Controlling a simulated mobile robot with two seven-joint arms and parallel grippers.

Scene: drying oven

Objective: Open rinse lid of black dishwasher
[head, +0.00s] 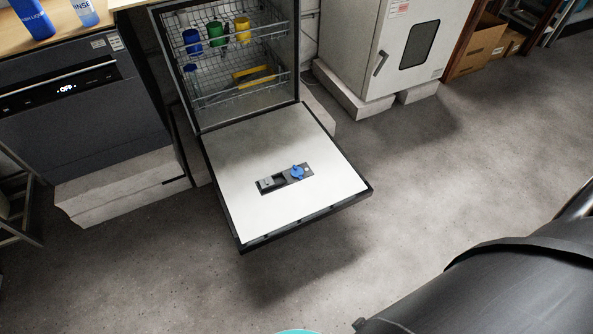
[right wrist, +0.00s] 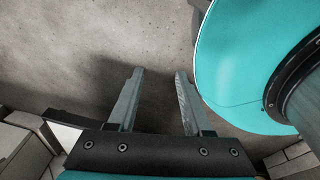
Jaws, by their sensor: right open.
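An open dishwasher with black edges stands in the head view, its door (head: 235,205) folded down flat toward me. A dispenser panel (head: 278,182) sits in the middle of the door's pale inner face. On its right part is a blue round rinse lid (head: 297,172), which looks closed; to its left is a grey compartment flap. My right gripper (right wrist: 160,75) is open and empty in the right wrist view, over bare floor and away from the lid. The fingertips do not show in the head view. My left gripper is not in view.
The wire racks (head: 215,93) hold blue, green and yellow cups. A dark closed appliance (head: 85,95) reading OFF stands left, under a counter with blue bottles. A white oven (head: 385,45) and cardboard boxes (head: 478,45) stand behind right. Floor right of the door is free.

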